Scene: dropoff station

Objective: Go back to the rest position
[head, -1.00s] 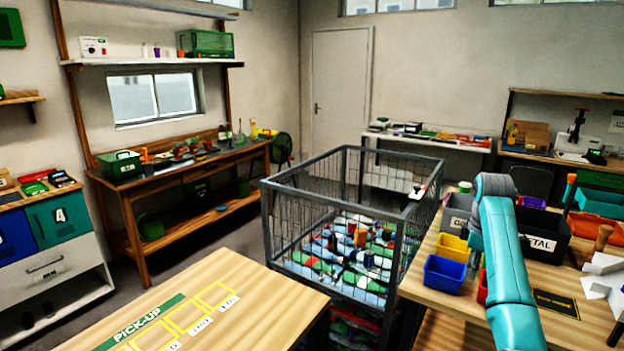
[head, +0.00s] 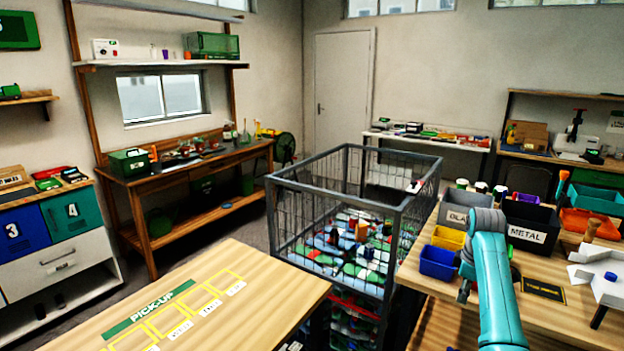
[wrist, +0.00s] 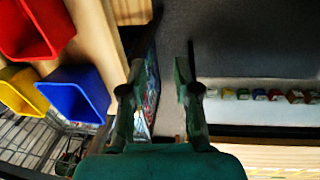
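My teal arm rises at the right of the head view, over the front of the right-hand wooden table (head: 430,274). A small grey part shows left of the arm beside the blue bin, but I cannot make out the fingers there. In the wrist view my gripper (wrist: 160,75) has its two dark green fingers apart, with nothing held between them. Grey floor and a narrow patterned strip show past the gap. Red (wrist: 30,30), yellow (wrist: 22,90) and blue (wrist: 74,95) bins lie left of the fingers in that view.
The wire cage (head: 335,215) of mixed items stands left of the right-hand table. A pick-up table (head: 250,270) is at the front left. A black METAL bin (head: 530,236) and blue bin (head: 438,262) flank my arm. Floor shows left of the cage.

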